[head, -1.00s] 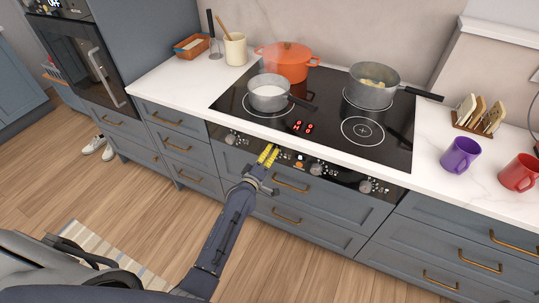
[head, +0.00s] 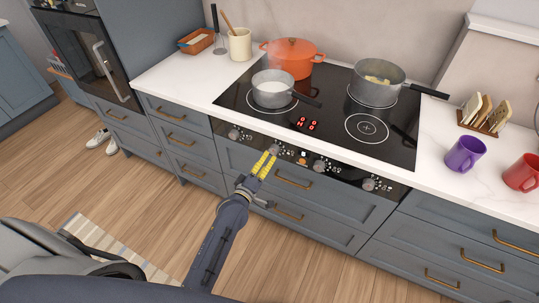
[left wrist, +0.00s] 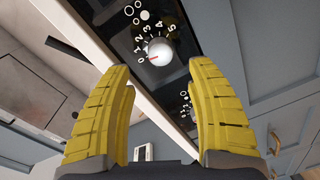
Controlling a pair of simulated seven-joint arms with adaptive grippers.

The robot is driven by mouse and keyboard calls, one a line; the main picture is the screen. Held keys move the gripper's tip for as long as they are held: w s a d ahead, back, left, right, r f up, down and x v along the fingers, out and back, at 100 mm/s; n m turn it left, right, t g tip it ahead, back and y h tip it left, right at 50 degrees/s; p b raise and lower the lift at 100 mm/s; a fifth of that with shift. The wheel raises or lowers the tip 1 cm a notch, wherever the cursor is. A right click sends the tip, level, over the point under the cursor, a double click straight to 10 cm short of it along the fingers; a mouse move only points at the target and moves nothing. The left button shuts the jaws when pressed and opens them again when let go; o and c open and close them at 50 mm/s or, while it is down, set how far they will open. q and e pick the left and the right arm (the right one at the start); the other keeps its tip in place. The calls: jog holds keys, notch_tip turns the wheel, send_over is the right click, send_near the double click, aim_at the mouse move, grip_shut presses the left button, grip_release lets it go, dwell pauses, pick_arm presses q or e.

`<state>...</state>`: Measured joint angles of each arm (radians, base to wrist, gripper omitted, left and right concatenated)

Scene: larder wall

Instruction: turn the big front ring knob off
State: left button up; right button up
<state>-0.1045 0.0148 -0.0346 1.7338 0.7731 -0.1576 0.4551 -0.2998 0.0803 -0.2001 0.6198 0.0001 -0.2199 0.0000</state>
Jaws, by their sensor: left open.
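My left gripper (head: 265,163) has yellow fingers and is open just in front of the second knob (head: 275,150) from the left on the hob's black front panel. In the left wrist view this round pale knob (left wrist: 159,52) lies beyond and between the open fingertips (left wrist: 160,70), apart from them. Its red mark points toward the 0 end of a scale running to 5. Circle symbols sit beside the scale, but which ring they stand for is hard to tell. The front left ring carries a small saucepan (head: 272,90); the front right ring (head: 367,128) is bare. My right gripper is out of view.
Other knobs sit on the panel, one to the left (head: 234,134) and two to the right (head: 320,166). Brass drawer handles (head: 294,182) stick out below. An orange pot (head: 292,58) and a grey pot (head: 376,85) stand at the back. Red digits (head: 306,124) glow on the hob.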

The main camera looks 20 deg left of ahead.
pick_arm(q)
jog(key=shift+s+a+r, duration=0.1)
jog(key=shift+s+a, duration=0.05)
jog(key=shift+s, duration=1.1)
jog(key=shift+s+a+r, duration=0.1)
jog(key=shift+s+a, duration=0.05)
jog(key=shift+s, duration=1.1)
jog(key=shift+s+f, duration=0.15)
jog(key=shift+f, duration=0.05)
jog(key=m, duration=1.3)
send_near(273, 152)
jog(key=shift+t+h, duration=0.3)
jog(key=w, duration=0.6)
jog(key=w+d+f, duration=0.1)
jog(key=w, duration=0.3)
grip_shut()
